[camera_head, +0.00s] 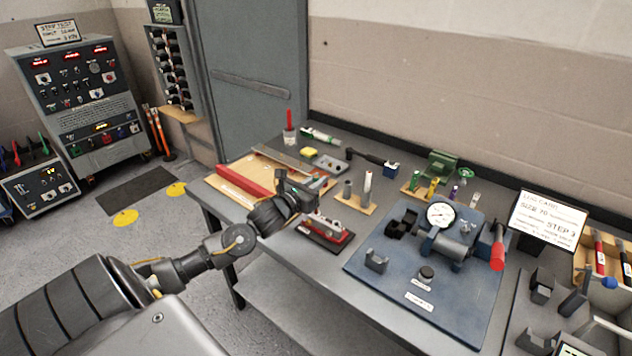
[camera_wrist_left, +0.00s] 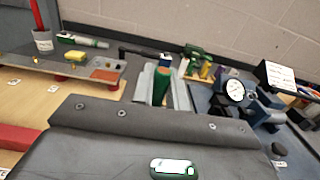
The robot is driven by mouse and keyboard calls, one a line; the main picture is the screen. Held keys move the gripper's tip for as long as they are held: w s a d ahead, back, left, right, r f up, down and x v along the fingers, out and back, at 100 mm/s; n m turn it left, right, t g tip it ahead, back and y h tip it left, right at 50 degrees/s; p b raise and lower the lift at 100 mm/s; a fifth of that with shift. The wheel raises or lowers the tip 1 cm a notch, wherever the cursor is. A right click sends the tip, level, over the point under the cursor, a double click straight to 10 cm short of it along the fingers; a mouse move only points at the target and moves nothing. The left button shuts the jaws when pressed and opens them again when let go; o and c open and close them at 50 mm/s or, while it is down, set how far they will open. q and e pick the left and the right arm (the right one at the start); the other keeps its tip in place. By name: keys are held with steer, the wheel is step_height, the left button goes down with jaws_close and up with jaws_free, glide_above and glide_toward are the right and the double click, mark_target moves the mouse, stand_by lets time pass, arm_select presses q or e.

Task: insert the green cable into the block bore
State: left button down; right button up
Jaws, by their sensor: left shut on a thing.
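My left gripper (camera_head: 300,201) reaches over the left part of the workbench in the head view. In the left wrist view, a green upright piece (camera_wrist_left: 160,86), apparently the green cable, stands between the grey fingers of this gripper, which is shut on it. Its far end and the rest of its length are hidden. A small metal fixture on a dark red base (camera_head: 325,233) lies just below and to the right of the gripper in the head view. I cannot make out the block bore in either view. My right gripper is not in view.
A blue plate (camera_head: 375,262) with a dial gauge (camera_head: 440,214) and a red-handled device lies to the right. A wooden stand with grey cylinders (camera_head: 355,202) is close to the gripper. A red bar (camera_head: 239,179) lies to the left. A sign (camera_head: 547,219) stands at the right.

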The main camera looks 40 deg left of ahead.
arm_select(q)
steer(key=shift+f+b, duration=1.05)
steer(key=shift+f, duration=0.2)
steer(key=c, duration=1.3)
jaws_free()
steer(key=shift+r, duration=0.15)
steer(key=shift+r+p, duration=1.85)
steer(key=shift+r, duration=0.55)
